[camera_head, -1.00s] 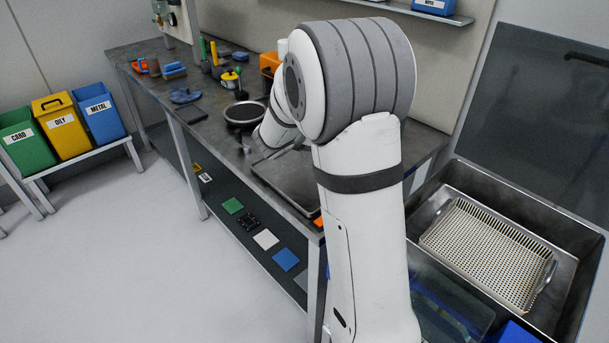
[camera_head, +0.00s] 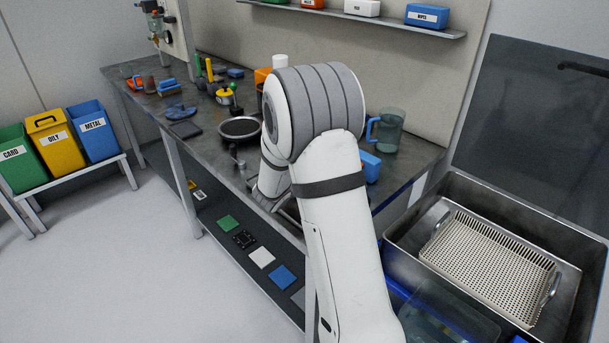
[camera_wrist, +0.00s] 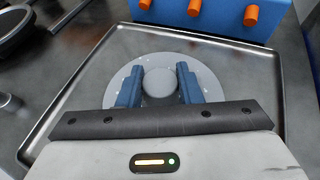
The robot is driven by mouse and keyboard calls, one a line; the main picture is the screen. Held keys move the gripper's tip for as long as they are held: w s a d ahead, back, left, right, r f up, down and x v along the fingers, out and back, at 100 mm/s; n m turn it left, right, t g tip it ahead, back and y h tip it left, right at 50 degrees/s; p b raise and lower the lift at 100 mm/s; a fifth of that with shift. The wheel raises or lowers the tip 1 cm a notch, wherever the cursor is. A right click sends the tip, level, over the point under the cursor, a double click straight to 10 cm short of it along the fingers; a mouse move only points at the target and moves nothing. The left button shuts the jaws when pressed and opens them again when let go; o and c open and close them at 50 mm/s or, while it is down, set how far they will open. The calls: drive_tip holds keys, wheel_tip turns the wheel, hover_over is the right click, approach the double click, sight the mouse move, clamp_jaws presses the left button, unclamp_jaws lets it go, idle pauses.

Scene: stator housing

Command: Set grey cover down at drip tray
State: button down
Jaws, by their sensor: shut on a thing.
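In the wrist view my gripper (camera_wrist: 159,88) has its two blue fingers closed on the round knob of the grey cover (camera_wrist: 206,77). The cover is a pale grey disc, seen from above, with its near part hidden by my gripper. It lies within the outline of the drip tray (camera_wrist: 104,66), a shallow metal tray with a raised rim. Whether the cover touches the tray floor or hangs just above it I cannot tell. In the head view my arm hides the gripper, the cover and most of the tray.
A blue block with orange pegs (camera_wrist: 222,14) stands at the tray's far edge. A dark round dish (camera_head: 240,128) lies left of my arm. A clear jug with a blue handle (camera_head: 388,130) stands right of it. A basin with a perforated basket (camera_head: 490,258) is at the right.

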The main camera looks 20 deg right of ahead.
drive_tip(key=shift+f+b, duration=0.2)
drive_tip(key=shift+b, duration=0.1)
drive_tip(key=c, duration=1)
unclamp_jaws()
drive_tip(key=shift+r, duration=0.1)
